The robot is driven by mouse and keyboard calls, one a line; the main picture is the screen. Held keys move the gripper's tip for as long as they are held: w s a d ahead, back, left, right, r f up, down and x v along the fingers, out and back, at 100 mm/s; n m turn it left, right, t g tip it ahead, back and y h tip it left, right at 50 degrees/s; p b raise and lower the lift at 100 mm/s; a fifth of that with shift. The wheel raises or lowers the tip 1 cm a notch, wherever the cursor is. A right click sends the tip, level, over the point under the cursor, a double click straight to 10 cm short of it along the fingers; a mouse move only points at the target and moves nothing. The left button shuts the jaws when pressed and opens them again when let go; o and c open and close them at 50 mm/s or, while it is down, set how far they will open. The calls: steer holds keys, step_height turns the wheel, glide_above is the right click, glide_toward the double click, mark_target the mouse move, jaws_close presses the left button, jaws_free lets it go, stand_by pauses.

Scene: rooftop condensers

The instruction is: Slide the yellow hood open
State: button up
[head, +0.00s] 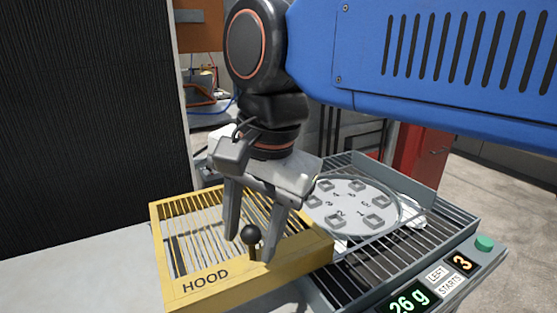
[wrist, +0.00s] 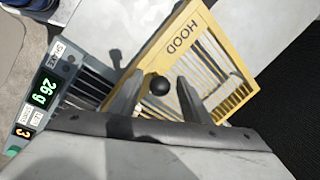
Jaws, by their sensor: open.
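The yellow hood (head: 220,283) is a slatted frame marked HOOD at the lower middle of the head view. It covers the left part of a grey slatted tray, and the right part is uncovered. A black ball knob (head: 251,234) stands up on the hood's front bar. My gripper (head: 252,250) points down with its fingers open, one on either side of the knob. In the wrist view the knob (wrist: 160,86) shows between the two fingertips (wrist: 158,88), with gaps on both sides. I cannot tell whether either finger touches it.
A round grey plate (head: 350,207) with numbered sockets lies on the tray right of the hood. A panel with a green "26 g" display (head: 408,302), a "3" display and a green button (head: 484,243) runs along the front right. A black ribbed wall (head: 90,120) stands at left.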

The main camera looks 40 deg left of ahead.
steer(key=d+r, duration=0.3)
steer(key=r, duration=1.3)
steer(key=shift+w+r, duration=0.3)
steer(key=shift+w, duration=0.05)
steer(key=shift+d, duration=0.1)
steer(key=w+d+f+t, duration=0.1)
steer(key=w+d+f, duration=0.4)
steer(key=w+d, duration=0.3)
steer(key=w+d+f+m+t, duration=0.1)
steer(key=w+d+f, duration=0.35)
steer(key=d, duration=0.55)
steer(key=w+d+f+t, duration=0.1)
steer(key=w+d+f, duration=0.3)
steer(key=w+d, duration=0.45)
steer(key=s+d+f+t+h, duration=0.1)
steer(key=s+d+f, duration=0.2)
steer(key=d+f, duration=0.8)
steer(key=s+d+f+m+t+h, duration=0.1)
steer(key=s+d+f, duration=0.3)
steer(key=d+f, duration=0.8)
steer(key=shift+d, duration=1.4)
steer(key=shift+s, duration=0.1)
